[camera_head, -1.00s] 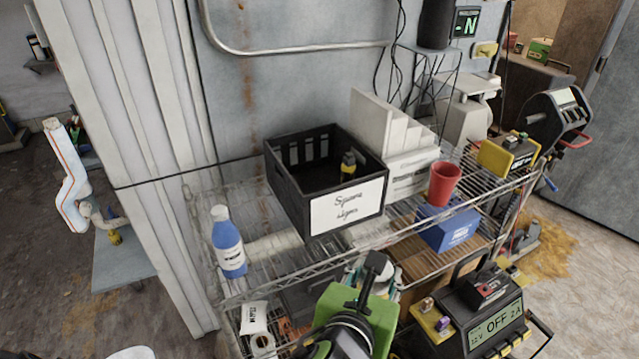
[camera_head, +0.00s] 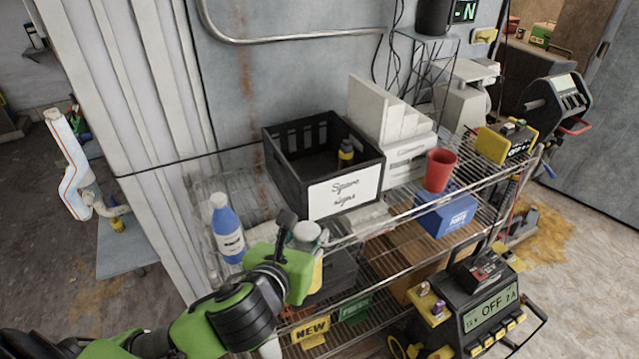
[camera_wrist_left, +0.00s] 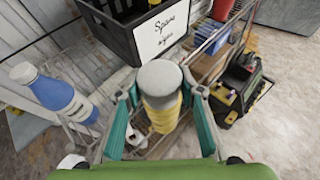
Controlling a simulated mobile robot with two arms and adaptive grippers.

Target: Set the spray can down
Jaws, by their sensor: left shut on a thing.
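The spray can (camera_wrist_left: 160,95) has a grey cap and a yellow body in the left wrist view. My left gripper (camera_wrist_left: 162,112) is shut on it, one teal finger on each side. In the head view the can's grey cap (camera_head: 307,232) shows beyond my green left gripper (camera_head: 303,255), which covers much of its body. The can is held in front of the wire shelf (camera_head: 330,245), near its front edge. The gap beneath the can is hidden. My right gripper is not in view.
A blue bottle (camera_head: 228,232) stands on the top shelf at left. A black crate (camera_head: 290,180) labelled "Spare signs" holds a yellow and black can (camera_head: 346,154). A red cup (camera_head: 440,170) and a blue box (camera_head: 446,215) are to the right. Bare wire shelf shows between bottle and crate.

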